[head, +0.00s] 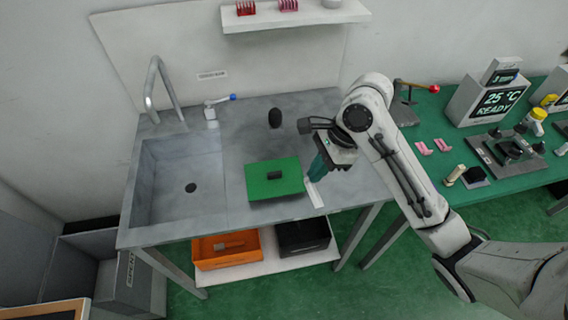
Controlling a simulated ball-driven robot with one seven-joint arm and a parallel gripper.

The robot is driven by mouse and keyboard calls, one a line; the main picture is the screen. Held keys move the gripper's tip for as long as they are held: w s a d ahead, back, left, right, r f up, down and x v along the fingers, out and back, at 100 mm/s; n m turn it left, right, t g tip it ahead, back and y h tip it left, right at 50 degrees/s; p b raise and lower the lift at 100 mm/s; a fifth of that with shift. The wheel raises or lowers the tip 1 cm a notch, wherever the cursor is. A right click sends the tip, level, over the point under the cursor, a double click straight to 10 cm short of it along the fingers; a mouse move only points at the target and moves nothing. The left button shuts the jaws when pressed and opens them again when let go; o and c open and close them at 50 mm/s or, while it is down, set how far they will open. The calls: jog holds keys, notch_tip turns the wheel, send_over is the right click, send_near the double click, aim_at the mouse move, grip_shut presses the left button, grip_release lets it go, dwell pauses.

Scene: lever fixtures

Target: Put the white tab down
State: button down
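A narrow white strip, likely the white tab (315,194), shows near the front edge of the grey counter, right of the green board. My gripper (314,175) has teal fingers that point down and slightly left at the strip's upper end. The fingertips overlap the strip in this view. I cannot tell whether they grip it, touch it or are just above it. I also cannot tell whether the strip lies on the counter or is raised. The gap between the fingers is not visible.
A green board (262,188) with a dark handle lies left of my gripper. Orange (228,257) and black (303,245) bins sit below.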

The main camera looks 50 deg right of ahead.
jog(key=m, duration=0.1)
jog(key=b, duration=0.6)
send_over(292, 164)
jog(key=s, duration=0.3)
jog(key=f, duration=0.7)
jog(key=shift+w+d+f, duration=0.1)
jog(key=shift+w+f, duration=0.15)
jog(key=shift+w+d+f+b, duration=0.35)
jog(key=shift+w+f+b, duration=0.1)
jog(key=shift+w+f, duration=0.2)
jog(key=shift+w+d+f, duration=0.1)
jog(key=shift+f, duration=0.75)
jog(key=shift+w+d+f, duration=0.1)
jog(key=shift+f, duration=0.75)
jog(key=shift+a, duration=0.1)
jog(key=c, duration=1.4)
grip_release()
jog(key=shift+f, duration=0.1)
jog(key=shift+o, duration=0.2)
